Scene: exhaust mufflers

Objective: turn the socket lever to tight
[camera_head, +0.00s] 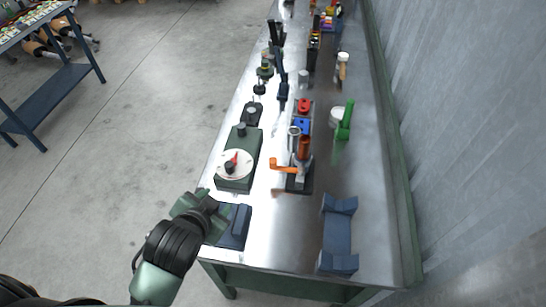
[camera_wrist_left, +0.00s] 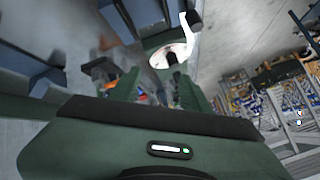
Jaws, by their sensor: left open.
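A green box (camera_head: 238,180) on the bench carries a round white dial with a red mark and a black knob (camera_head: 230,167). The dial (camera_wrist_left: 168,55) also shows in the left wrist view, ahead of the fingers. Behind it to the right, an orange lever (camera_head: 285,165) sticks out left from a small upright fixture on a dark base. I cannot tell from any marking which is the socket lever. My left gripper (camera_head: 205,204) is at the bench's near left edge, just in front of the green box and apart from it. Its fingers (camera_wrist_left: 160,92) are spread and empty. My right gripper is not in view.
A dark blue holder (camera_head: 236,228) lies right beside my left gripper. A blue cradle (camera_head: 337,234) stands at the near right of the bench (camera_head: 284,235). A green-handled item (camera_head: 346,122) and several tools line the bench farther back. A grey wall runs along the right.

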